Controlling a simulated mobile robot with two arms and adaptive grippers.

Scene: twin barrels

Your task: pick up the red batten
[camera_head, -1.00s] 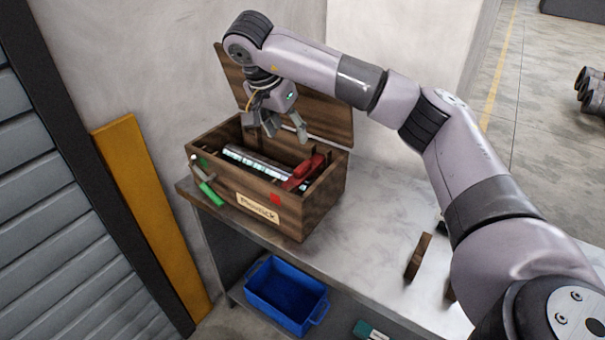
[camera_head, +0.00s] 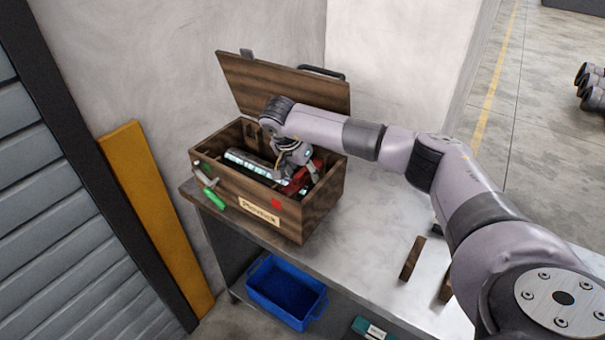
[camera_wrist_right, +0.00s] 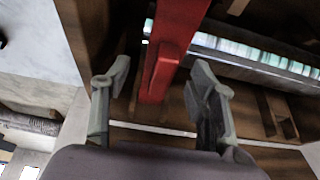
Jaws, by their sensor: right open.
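The red batten (camera_wrist_right: 182,28) lies inside the open wooden toolbox (camera_head: 318,211), at the box's right side. In the head view only parts of it (camera_head: 294,186) show beside my gripper. My right gripper (camera_head: 294,178) is down in the toolbox opening, over the batten. In the right wrist view my right gripper (camera_wrist_right: 155,90) is open, with one finger on each side of the batten's near end. Whether a finger touches the batten I cannot tell. My left gripper is in no view.
A silver level (camera_head: 250,163) lies in the toolbox next to the batten. The lid (camera_head: 290,85) stands open behind. A green-handled tool (camera_head: 212,196) hangs on the box's front. A blue bin (camera_head: 286,290) sits below the bench; wooden blocks (camera_head: 412,258) stand on the bench at right.

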